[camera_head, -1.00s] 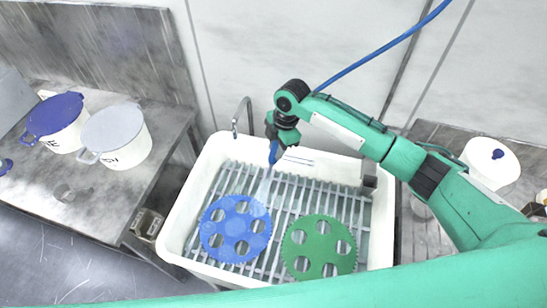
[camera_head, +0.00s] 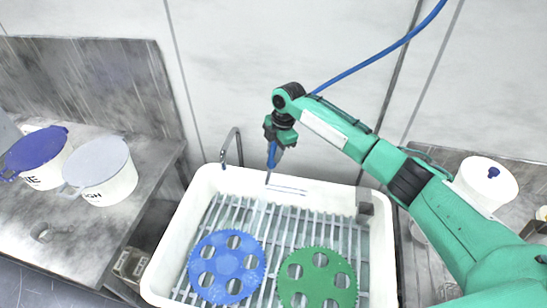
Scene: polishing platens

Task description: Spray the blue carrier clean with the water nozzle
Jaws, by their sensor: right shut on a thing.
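The blue carrier (camera_head: 227,267), a toothed disc with several round holes, lies flat on the slatted rack in the white sink (camera_head: 190,215), left of a green carrier (camera_head: 317,278). My right gripper (camera_head: 273,146) is shut on the blue water nozzle (camera_head: 271,157) above the sink's back rim. The nozzle points down, its tip behind and above the blue carrier, apart from it. I cannot make out any water stream. My left gripper is not in view.
A metal faucet (camera_head: 232,145) stands at the sink's back left. A blue-lidded pot (camera_head: 45,170) and a grey-lidded pot (camera_head: 110,185) stand on the left bench. A white container (camera_head: 487,183) is at right. A blue hose (camera_head: 385,50) hangs behind my right arm.

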